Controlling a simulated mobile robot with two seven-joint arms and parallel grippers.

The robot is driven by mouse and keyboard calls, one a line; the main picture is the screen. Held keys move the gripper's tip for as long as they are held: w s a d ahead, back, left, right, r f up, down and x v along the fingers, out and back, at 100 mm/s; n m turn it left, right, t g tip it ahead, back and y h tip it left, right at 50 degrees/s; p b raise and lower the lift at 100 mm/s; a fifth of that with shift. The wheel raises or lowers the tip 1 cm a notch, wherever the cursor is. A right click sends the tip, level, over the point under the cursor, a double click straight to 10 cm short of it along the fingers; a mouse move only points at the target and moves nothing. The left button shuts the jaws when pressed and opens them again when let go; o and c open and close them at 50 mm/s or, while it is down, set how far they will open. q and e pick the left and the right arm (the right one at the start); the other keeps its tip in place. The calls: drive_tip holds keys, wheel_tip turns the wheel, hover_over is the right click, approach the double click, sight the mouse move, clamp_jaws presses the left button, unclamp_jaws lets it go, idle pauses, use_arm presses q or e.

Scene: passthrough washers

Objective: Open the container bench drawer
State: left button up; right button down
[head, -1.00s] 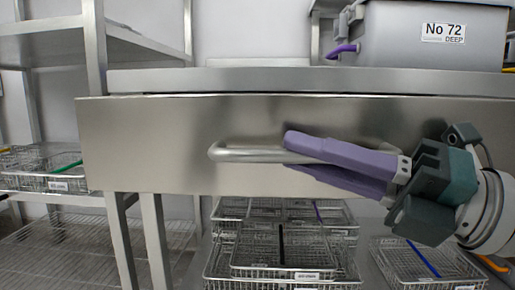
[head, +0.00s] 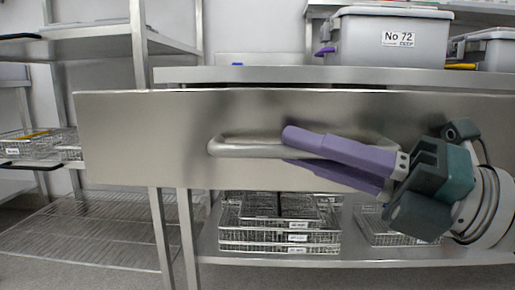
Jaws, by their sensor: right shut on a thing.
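The bench drawer (head: 140,140) has a wide, flat steel front that fills the middle of the head view. It stands out in front of the bench top (head: 280,75), so the drawer is pulled partly out. A horizontal bar handle (head: 245,150) is fixed to its front. My right gripper (head: 300,152) comes in from the right. Its purple fingers are shut on the handle, one above and one below the bar. The drawer's inside is hidden behind the front. My left gripper is not in view.
A grey container labelled No 72 (head: 388,42) stands on or behind the bench top. Wire baskets (head: 280,222) sit on the shelf below the drawer. Steel racks (head: 95,45) stand at the left. Floor shows at the bottom left.

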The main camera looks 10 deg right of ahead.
idle(0.3)
drive_tip(key=c, duration=0.8)
unclamp_jaws()
drive_tip(key=shift+c, duration=0.2)
drive_tip(key=v, duration=1)
drive_tip(key=shift+p, duration=0.4)
drive_tip(key=shift+d, duration=0.1)
